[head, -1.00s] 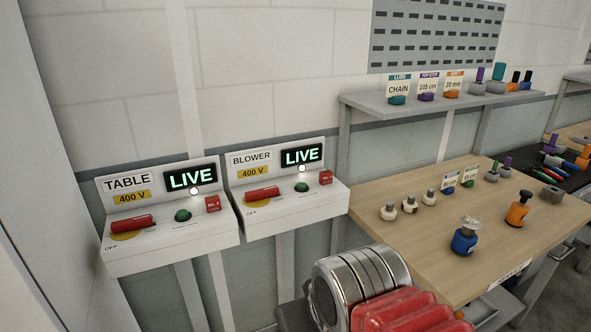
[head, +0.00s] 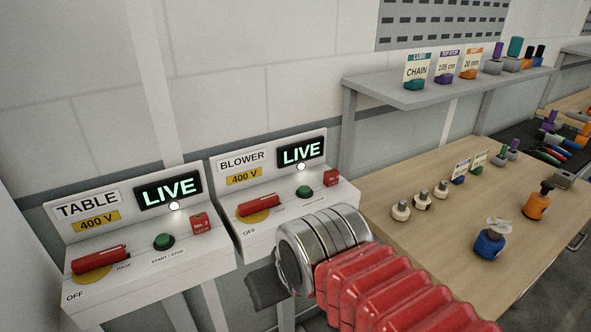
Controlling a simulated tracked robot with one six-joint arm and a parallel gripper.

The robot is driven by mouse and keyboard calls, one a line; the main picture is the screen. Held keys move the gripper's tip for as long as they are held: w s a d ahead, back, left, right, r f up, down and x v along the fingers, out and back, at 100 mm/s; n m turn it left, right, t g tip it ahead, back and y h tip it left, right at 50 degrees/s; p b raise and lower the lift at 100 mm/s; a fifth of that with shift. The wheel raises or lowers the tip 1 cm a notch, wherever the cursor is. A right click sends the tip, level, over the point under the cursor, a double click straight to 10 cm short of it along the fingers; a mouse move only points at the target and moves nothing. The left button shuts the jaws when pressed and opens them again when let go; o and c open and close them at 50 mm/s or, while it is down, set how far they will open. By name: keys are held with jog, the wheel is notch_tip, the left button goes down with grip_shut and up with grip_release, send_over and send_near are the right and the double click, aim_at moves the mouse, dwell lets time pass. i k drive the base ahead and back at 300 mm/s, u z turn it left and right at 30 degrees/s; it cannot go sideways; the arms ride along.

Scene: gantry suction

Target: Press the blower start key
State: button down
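The blower box (head: 300,215) is a white sloped panel labelled BLOWER 400 V, with its display reading LIVE. A green round key (head: 304,192) sits on its top between a red handle (head: 258,205) and a small red block (head: 331,178). A white lamp (head: 301,167) glows above the key. My arm's metal wrist and red bellows reach in from the lower right. A dark part of my gripper (head: 265,288) shows below the box's front edge, apart from the key in the picture. Its fingertips are not clear, so I cannot tell its opening.
The TABLE box (head: 140,265), also LIVE with its own green key (head: 164,241), stands left of the blower box. A wooden bench (head: 440,250) with small bottles and knobs is on the right. A grey shelf (head: 430,95) hangs above it.

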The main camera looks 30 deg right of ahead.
aim_at(304, 190)
jog(key=i, duration=0.85)
jog(key=u, duration=0.05)
